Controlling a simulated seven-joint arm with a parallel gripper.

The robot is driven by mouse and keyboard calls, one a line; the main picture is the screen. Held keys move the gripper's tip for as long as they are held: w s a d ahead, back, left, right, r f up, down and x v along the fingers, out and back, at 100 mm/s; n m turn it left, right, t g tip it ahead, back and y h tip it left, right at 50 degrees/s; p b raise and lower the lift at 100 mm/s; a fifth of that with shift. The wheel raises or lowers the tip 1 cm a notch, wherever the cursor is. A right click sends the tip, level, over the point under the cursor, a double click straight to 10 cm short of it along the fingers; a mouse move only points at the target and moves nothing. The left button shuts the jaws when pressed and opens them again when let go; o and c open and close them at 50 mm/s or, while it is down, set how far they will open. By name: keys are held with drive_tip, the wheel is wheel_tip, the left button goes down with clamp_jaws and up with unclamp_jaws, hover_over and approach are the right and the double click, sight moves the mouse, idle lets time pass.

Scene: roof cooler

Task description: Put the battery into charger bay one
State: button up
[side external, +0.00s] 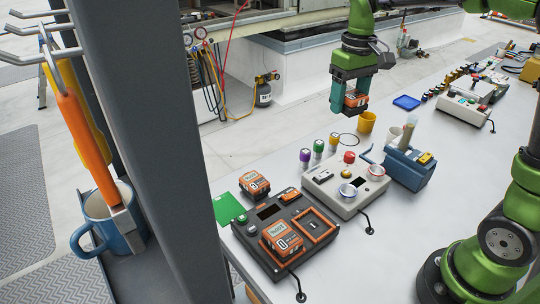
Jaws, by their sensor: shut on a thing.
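My gripper (349,98) is at the upper middle of the side external view, its teal fingers shut on an orange and black battery (356,100). It holds the battery well above the table, beyond the charger. The dark charger (262,228) is on the table at the lower middle. Its right bay (318,225), outlined in orange, is empty. A second orange battery (283,240) sits at the charger's front left bay. A third orange battery (254,184) stands behind the charger. I cannot read which bay is number one.
A grey device (345,190) with a red button stands right of the charger, with small coloured cylinders (318,148) behind it. A dark post (150,140) blocks the left. The front table is clear.

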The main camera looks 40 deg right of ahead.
drive_tip(key=w+d+m, duration=0.2)
drive_tip(key=d+m, duration=0.3)
drive_tip(key=d, duration=0.7)
drive_tip(key=m, duration=1.2)
hover_over(427, 147)
wheel_tip(427, 147, down, 19)
drive_tip(key=shift+f, duration=2.25)
drive_tip(key=shift+f, duration=0.15)
drive_tip(key=o, duration=1.3)
